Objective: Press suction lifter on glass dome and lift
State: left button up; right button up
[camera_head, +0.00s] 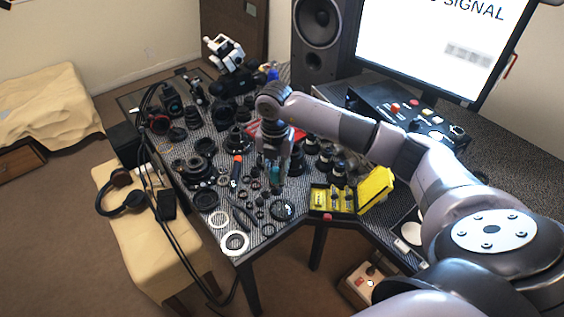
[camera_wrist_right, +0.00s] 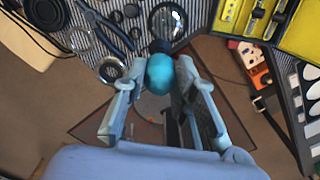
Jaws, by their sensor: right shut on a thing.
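My right gripper (camera_head: 275,172) is over the front part of the table, pointing down. It is shut on the teal bulb of the suction lifter (camera_wrist_right: 160,74), which also shows in the head view (camera_head: 275,178). A dark cup end of the lifter shows just beyond the bulb in the wrist view. The clear glass dome (camera_wrist_right: 167,19) lies beyond it, partly overlapped by the cup. In the head view the dome (camera_head: 283,210) is a round, dark-looking disc near the front edge. I cannot tell whether the cup touches the dome. My left gripper is out of view.
A yellow case (camera_head: 334,199) with its lid open sits right of the dome. Pliers (camera_wrist_right: 108,28) and several rings lie to the left. Lens parts crowd the table behind. Headphones (camera_head: 124,192) rest on a beige stool at the left.

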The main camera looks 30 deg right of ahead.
jog(key=m, duration=0.1)
jog(key=d+m, duration=0.1)
jog(key=m, duration=0.1)
jog(key=shift+w+d+f+m+p, duration=0.1)
jog(key=shift+d+f+m+p, duration=0.2)
jog(key=shift+m, duration=0.1)
pick_arm(q)
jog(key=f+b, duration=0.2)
jog(key=b, duration=0.1)
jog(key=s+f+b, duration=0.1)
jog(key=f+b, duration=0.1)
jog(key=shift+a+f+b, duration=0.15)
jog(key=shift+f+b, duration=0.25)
pick_arm(e)
notch_tip(320, 180, down, 8)
jog(key=m, duration=0.1)
jog(key=shift+d, duration=0.25)
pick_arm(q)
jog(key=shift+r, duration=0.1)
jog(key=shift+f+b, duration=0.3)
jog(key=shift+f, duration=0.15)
pick_arm(e)
jog(key=shift+f, duration=0.65)
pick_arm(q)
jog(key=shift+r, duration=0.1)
pick_arm(e)
jog(key=shift+f, duration=0.1)
dwell(0.7)
